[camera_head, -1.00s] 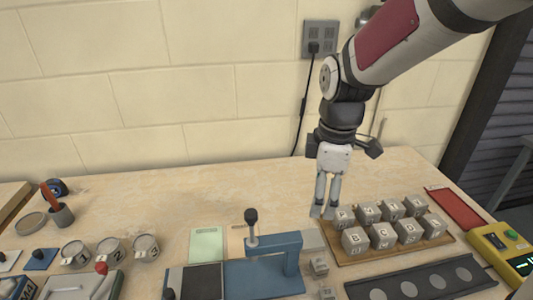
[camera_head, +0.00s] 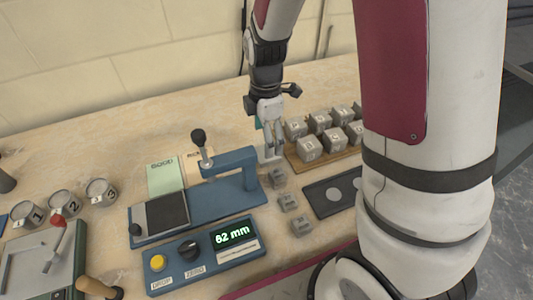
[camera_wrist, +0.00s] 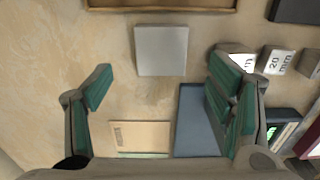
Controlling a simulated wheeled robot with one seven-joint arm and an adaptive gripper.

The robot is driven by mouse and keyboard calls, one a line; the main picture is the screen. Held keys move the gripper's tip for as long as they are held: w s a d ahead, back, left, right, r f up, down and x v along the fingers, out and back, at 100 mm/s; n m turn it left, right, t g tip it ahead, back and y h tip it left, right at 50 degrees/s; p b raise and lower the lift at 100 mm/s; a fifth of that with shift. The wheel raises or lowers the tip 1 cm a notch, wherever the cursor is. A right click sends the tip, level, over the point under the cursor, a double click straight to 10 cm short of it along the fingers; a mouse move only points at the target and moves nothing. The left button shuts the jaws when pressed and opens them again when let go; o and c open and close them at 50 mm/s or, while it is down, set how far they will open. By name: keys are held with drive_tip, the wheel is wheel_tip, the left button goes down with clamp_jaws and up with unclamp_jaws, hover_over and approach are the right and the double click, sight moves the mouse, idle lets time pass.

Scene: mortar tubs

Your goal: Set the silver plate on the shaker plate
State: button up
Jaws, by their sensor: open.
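A flat square silver plate (camera_wrist: 161,50) lies on the bench between the wooden tray and the cards in the wrist view. In the head view the silver plate (camera_head: 269,154) is partly hidden by my gripper (camera_head: 270,138) and the blue press. In the wrist view my gripper (camera_wrist: 160,88) is open and empty above the bench, its green-padded fingers wide apart, with the plate ahead between them. A dark square plate (camera_head: 167,212) on the left end of the blue base looks most like the shaker plate; no label confirms it. Nothing visible lies on it.
The blue press (camera_head: 240,165) with its upright lever stands between plate and dark square. Marked cubes sit on a wooden tray (camera_head: 300,166); small weights (camera_head: 288,201) lie nearer. A control box (camera_head: 205,252) reads 62 mm. Green and tan cards (camera_head: 164,175) lie behind the base.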

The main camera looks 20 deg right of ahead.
wheel_tip(320, 180, down, 5)
drive_tip(key=shift+d+f, duration=0.1)
drive_tip(key=shift+s, duration=0.1)
drive_tip(key=c, duration=1.5)
wheel_tip(320, 180, up, 10)
